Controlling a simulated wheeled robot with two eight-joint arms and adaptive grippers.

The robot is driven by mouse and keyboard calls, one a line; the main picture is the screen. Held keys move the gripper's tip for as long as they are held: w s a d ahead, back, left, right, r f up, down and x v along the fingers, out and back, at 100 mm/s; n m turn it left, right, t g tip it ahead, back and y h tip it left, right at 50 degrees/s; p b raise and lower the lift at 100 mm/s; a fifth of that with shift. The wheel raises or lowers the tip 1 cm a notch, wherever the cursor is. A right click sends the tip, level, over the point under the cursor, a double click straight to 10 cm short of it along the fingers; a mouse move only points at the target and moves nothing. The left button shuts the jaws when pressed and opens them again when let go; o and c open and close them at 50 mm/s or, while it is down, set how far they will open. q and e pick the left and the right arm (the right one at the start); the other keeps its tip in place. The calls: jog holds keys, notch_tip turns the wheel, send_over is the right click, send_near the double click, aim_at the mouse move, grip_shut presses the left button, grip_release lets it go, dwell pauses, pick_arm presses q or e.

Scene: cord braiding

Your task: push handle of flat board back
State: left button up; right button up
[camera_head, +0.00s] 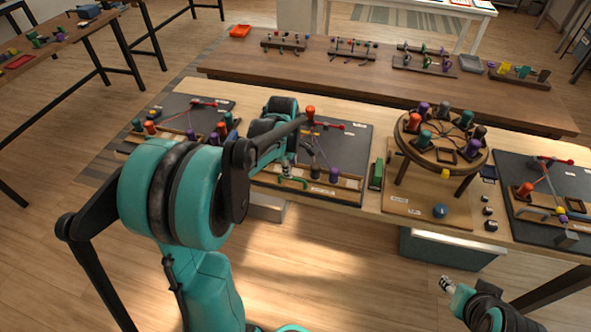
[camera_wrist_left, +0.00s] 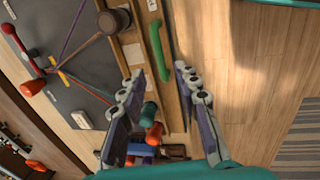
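The middle flat board (camera_head: 347,143) is dark grey with a wooden front strip and lies on the near table. A green handle (camera_wrist_left: 160,50) is fixed along this strip; it also shows in the head view (camera_head: 293,181), partly behind my arm. My left gripper (camera_wrist_left: 161,72) is open and empty. In the wrist view its fingertips lie either side of the handle's near end; whether they touch it I cannot tell. In the head view the left gripper (camera_head: 287,164) is small above the board's front edge. My right gripper (camera_head: 447,284) is low at right, away from the table; its finger opening is unclear.
Coloured bobbins and cords sit on the board, including a red-orange one (camera_wrist_left: 33,87). Similar boards lie at left (camera_head: 185,102) and right (camera_head: 540,222). A round wooden stand (camera_head: 453,178) with bobbins stands right of the middle board. The floor before the table is mostly clear.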

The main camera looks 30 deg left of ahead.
pick_arm(q)
jog(key=f+b, duration=0.1)
jog(key=f, duration=0.1)
jog(key=w+f+b, duration=0.1)
jog(key=f, duration=0.2)
jog(key=shift+a+f, duration=0.1)
jog(key=shift+f, duration=0.25)
grip_shut()
